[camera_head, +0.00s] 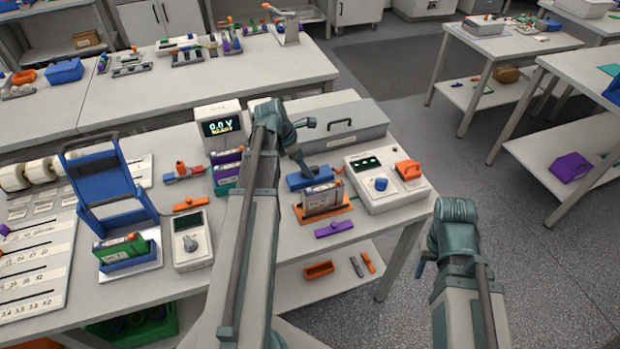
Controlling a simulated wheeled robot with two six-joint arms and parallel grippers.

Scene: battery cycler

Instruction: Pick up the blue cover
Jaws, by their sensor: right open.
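A low blue piece, which looks like the blue cover (296,183), is on the table behind a grey battery cell (322,197) in an orange holder (337,212). My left gripper (309,174) points down at the blue piece and appears to touch it. Its fingers are too small and too overlapped with the blue to tell whether they grip it. My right gripper (424,262) is open, off the table's right edge, and mostly hidden behind its own wrist.
A white box with a blue knob (382,198) and orange clamp stands right of the cell. A grey case (355,127) and display box (219,115) stand behind. A blue hinged frame (112,185) is at left. A purple bar (334,229) lies in front.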

